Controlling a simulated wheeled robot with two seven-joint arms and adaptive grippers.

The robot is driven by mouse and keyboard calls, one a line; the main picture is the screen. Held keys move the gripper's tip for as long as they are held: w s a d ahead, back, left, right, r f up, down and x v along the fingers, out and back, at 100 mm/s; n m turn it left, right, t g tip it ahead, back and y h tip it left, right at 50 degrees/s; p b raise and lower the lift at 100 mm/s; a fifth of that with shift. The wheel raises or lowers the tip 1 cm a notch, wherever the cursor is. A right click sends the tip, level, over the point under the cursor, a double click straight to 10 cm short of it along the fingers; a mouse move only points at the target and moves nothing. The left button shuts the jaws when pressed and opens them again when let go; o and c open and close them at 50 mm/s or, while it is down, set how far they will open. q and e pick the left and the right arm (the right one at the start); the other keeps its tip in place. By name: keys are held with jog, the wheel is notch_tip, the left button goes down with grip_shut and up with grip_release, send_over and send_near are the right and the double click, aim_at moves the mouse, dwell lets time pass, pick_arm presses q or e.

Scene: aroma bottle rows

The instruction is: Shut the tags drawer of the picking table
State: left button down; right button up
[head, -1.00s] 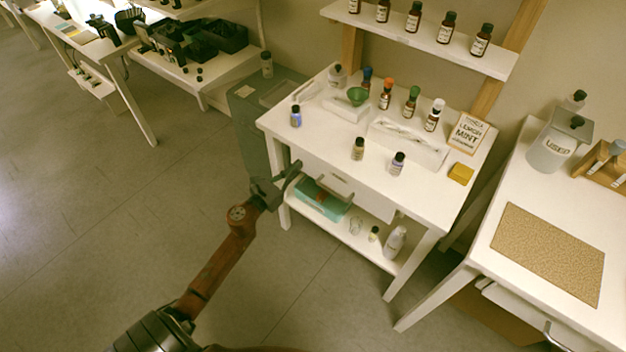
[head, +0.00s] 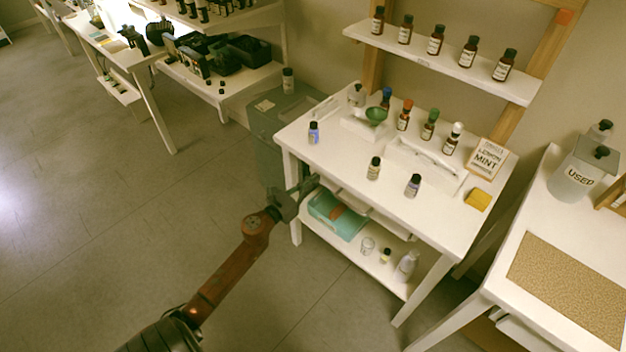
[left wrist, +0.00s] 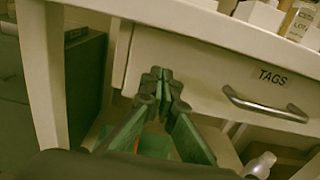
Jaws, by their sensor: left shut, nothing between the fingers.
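The tags drawer (left wrist: 205,82) is the white front under the picking table's top, with a "TAGS" label and a metal bar handle (left wrist: 265,108) in the left wrist view. Its front looks close to flush with the table frame; any small gap is hard to tell. My left gripper (left wrist: 162,82) is shut and empty, its fingertips at the left part of the drawer front, left of the handle. They look to be touching it or very near. In the head view the left gripper (head: 312,184) is at the front left of the picking table (head: 335,158). My right gripper is out of view.
A teal box (head: 337,216) lies on the lower shelf. A grey cabinet (head: 270,110) stands left of the table. The floor in front is clear.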

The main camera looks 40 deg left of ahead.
pick_arm(q)
jog(key=s+p, duration=0.1)
jog(key=s, duration=1.2)
jog(key=s+f+n+g+y, duration=0.2)
jog(key=s+f+n+g, duration=0.35)
jog(key=f+n, duration=0.75)
jog(key=s+f+n+g+y, duration=0.25)
jog(key=s+f+n, duration=0.65)
jog(key=f, duration=0.8)
jog(key=s+d+f+n+g+h, duration=0.2)
jog(key=s+d+f+n+g, duration=0.4)
jog(key=s+f, duration=0.6)
jog(key=s+d+f+n+g+h, duration=0.2)
jog(key=s+d+f+n, duration=0.2)
jog(key=s+d, duration=0.4)
jog(key=s+d+f+n+g+h, duration=0.25)
jog(key=s+d, duration=0.25)
jog(key=s, duration=0.4)
jog(key=s+a+r+y+p, duration=0.1)
jog(key=s+p, duration=1)
jog(key=p, duration=0.6)
jog(key=shift+s+a+r+t+p, duration=0.3)
jog(key=shift+t, duration=0.15)
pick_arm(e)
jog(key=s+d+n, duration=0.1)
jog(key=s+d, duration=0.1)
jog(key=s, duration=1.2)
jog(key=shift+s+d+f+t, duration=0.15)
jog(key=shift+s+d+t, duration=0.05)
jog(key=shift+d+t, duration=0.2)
